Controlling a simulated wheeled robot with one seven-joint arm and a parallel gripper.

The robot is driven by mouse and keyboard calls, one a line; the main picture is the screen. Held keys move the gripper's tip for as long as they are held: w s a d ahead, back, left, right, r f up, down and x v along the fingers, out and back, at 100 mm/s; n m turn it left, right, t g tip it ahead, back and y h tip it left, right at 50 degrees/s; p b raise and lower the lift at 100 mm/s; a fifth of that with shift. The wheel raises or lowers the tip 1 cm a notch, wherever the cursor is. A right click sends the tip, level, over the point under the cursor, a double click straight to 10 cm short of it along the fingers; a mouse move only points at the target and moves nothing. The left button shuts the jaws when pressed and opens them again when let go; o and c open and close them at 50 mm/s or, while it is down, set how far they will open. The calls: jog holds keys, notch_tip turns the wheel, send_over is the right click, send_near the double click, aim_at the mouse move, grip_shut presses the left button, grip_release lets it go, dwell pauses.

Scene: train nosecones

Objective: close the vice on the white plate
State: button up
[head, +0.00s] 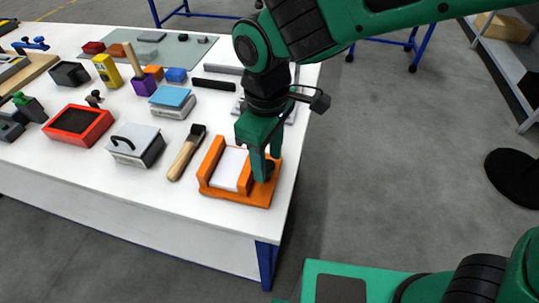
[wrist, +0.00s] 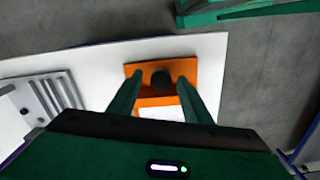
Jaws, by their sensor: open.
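The orange vice (head: 212,163) sits near the front right corner of the white table, with the white plate (head: 230,169) lying between its jaws. The dark round knob of the vice (head: 265,170) is on its right end, partly hidden by my gripper in the head view. My gripper (head: 264,167) points down over this end. In the wrist view the knob (wrist: 161,80) lies between the two open green fingers (wrist: 158,84), apart from both as far as I can see. The white plate (wrist: 160,114) shows partly, cut off by the gripper body.
A wooden-handled brush (head: 187,153) lies left of the vice, then a grey box with a black handle (head: 135,146) and a red tray (head: 78,125). A grey ridged metal block (wrist: 42,105) stands beside the gripper. The table's right edge is close, with open floor beyond.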

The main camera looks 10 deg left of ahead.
aim_at(269, 163)
notch_tip(269, 163, up, 10)
jog(key=shift+r, duration=0.2)
jog(key=shift+w+d, duration=0.1)
jog(key=shift+w, duration=0.05)
dwell(0.4)
jog(key=w+d+f+m, duration=0.1)
jog(key=w+d+m, duration=0.35)
jog(key=d, duration=0.85)
jog(key=w+d+f+m, duration=0.1)
jog(key=w+d+m, duration=0.3)
jog(key=d, duration=0.9)
jog(key=s+d+f+m, duration=0.2)
jog(key=s+d+m, duration=0.4)
jog(key=d, duration=0.5)
jog(key=s+d+f+m, duration=0.3)
jog(key=s+d+m, duration=0.3)
jog(key=s+d, duration=0.3)
jog(key=shift+s+d, duration=0.4)
jog(key=shift+d, duration=0.55)
jog(key=shift+f, duration=0.1)
